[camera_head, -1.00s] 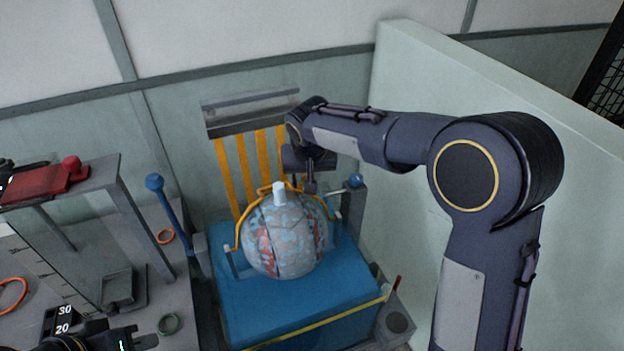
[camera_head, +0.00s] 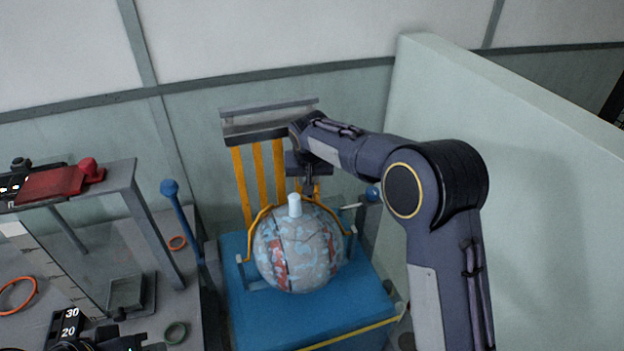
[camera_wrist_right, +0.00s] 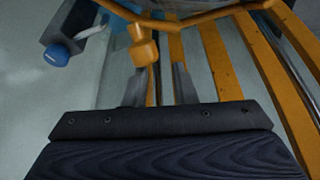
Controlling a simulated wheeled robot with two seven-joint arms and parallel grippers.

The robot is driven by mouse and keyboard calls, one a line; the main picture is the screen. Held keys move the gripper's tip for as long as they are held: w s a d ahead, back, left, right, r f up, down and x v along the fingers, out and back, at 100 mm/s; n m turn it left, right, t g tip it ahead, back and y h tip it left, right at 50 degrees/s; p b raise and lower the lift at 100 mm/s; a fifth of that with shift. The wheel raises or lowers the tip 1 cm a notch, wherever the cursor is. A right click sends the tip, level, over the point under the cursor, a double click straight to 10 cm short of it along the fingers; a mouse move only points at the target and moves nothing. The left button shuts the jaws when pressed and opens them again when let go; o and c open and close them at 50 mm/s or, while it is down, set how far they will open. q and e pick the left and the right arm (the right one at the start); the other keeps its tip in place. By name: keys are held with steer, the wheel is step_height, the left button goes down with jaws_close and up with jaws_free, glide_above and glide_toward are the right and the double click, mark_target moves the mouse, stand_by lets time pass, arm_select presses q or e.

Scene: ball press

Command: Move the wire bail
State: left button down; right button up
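The orange wire bail (camera_head: 254,226) arches around the back of a blue, grey and red mottled ball (camera_head: 300,256) with a white stub (camera_head: 295,205) on top. The ball sits on a blue block (camera_head: 255,318). My right gripper (camera_head: 308,188) points down just behind the stub, at the back of the bail. In the right wrist view the bail (camera_wrist_right: 205,17) crosses the top, and its orange knob (camera_wrist_right: 144,51) is just beyond my parted fingers (camera_wrist_right: 159,82), nearer the left one. Nothing is clearly gripped. A dark part, probably my left gripper (camera_head: 98,343), is cut off at the bottom left.
Orange slats (camera_head: 260,175) rise behind the ball below a grey metal bar (camera_head: 270,120). Blue-knobbed levers stand left (camera_head: 170,188) and right (camera_head: 373,193). A pale wall (camera_head: 510,180) stands on the right. A grey bench with a frame (camera_head: 150,225) and rings is left.

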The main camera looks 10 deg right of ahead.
steer(key=shift+o, duration=0.2)
steer(key=shift+s+d+f, duration=0.1)
steer(key=shift+d+f, duration=0.25)
steer(key=shift+d, duration=0.1)
steer(key=shift+s, duration=0.1)
steer(key=shift+r, duration=0.1)
steer(key=shift+r, duration=0.25)
steer(key=b+v, duration=0.1)
steer(key=v, duration=0.6)
steer(key=shift+s+r, duration=0.1)
steer(key=shift+c, duration=0.4)
